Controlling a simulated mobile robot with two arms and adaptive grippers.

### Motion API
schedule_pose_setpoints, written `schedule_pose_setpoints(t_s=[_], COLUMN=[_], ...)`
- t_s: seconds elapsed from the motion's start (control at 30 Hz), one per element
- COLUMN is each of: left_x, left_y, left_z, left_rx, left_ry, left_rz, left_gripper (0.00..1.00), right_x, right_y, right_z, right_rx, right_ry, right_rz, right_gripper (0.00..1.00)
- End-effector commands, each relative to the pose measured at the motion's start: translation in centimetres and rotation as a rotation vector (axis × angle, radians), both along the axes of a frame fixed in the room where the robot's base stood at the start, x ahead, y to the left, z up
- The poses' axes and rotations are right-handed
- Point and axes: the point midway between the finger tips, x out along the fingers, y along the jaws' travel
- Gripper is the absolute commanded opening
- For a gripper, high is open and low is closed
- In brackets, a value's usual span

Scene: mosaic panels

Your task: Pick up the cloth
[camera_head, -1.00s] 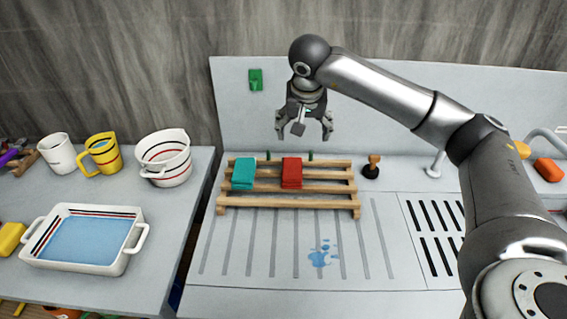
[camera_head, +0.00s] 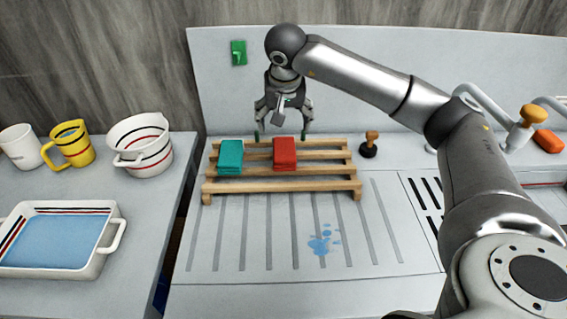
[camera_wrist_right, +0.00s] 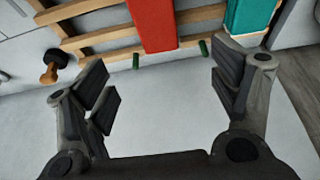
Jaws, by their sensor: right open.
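Two folded cloths lie on a wooden slatted rack (camera_head: 330,185): a teal cloth (camera_head: 231,157) at the left and a red cloth (camera_head: 285,153) near the middle. My right gripper (camera_head: 283,128) is open and empty, fingers pointing down, just above the rack's back edge behind the red cloth. In the right wrist view, the open fingers (camera_wrist_right: 165,95) have bare grey surface between them. The red cloth (camera_wrist_right: 152,22) and the teal cloth (camera_wrist_right: 248,14) show beyond the fingertips, apart from them. My left gripper is not in view.
A blue splash (camera_head: 322,241) marks the grooved counter before the rack. A wooden-handled black stopper (camera_head: 370,146) stands right of it. A left table holds a white basin (camera_head: 103,262), a yellow jug (camera_head: 77,148) and a white tub (camera_head: 141,150). A green item (camera_head: 239,53) is on the backsplash.

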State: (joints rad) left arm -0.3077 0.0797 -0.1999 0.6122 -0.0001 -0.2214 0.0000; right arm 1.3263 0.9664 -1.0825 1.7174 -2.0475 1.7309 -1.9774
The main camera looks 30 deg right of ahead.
Motion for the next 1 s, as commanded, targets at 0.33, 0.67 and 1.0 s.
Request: schedule_pose_setpoints(t_s=[0.33, 0.67, 1.0], left_x=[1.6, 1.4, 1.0], left_y=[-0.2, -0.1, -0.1], left_z=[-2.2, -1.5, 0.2], left_rx=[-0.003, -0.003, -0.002], left_ry=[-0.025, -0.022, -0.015], left_rz=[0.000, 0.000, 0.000], left_gripper=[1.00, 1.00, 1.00], right_x=[0.4, 1.8, 3.0], right_y=[-0.3, -1.1, -2.0], right_z=[-4.0, -7.7, -11.6], right_rx=[0.000, 0.001, 0.000], right_ry=[0.005, 0.001, 0.002], right_rz=[-0.002, -0.001, 0.000], right_gripper=[0.82, 0.82, 0.82])
